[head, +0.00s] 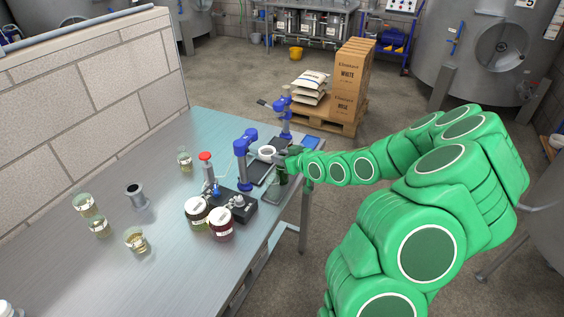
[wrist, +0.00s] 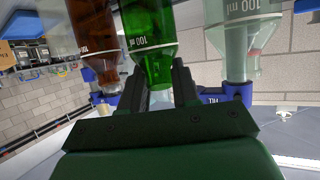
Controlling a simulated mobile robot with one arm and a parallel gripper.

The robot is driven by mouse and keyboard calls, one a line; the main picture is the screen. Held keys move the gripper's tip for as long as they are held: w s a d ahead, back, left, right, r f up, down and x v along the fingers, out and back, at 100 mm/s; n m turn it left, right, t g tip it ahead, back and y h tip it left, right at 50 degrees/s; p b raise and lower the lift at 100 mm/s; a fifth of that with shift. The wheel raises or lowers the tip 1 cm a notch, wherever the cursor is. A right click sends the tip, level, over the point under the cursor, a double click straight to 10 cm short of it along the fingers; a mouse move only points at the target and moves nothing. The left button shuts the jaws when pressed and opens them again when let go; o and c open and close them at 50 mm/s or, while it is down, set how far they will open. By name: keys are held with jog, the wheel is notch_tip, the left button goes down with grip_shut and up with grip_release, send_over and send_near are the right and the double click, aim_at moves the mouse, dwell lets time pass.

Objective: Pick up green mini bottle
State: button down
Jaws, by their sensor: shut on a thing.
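The green mini bottle (wrist: 148,50) shows in the wrist view between the two dark fingers of my gripper (wrist: 160,88). The fingers are shut on its narrow neck part. A "100 ml" mark shows on its glass. In the head view my gripper (head: 286,161) is at the right edge of the steel table, and a small dark green patch of the bottle (head: 281,176) shows just below it. Most of the bottle is hidden there, and I cannot tell whether its base touches anything.
A brown bottle (wrist: 92,35) and a clear bottle (wrist: 232,45) flank the green one closely. Blue-topped stands (head: 243,150) are beside my gripper on the table (head: 170,225). Lidded jars (head: 221,224) and several glasses (head: 136,240) stand further left.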

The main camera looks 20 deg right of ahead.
notch_tip(320, 180, up, 10)
jog(key=shift+f, duration=0.25)
dwell(0.3)
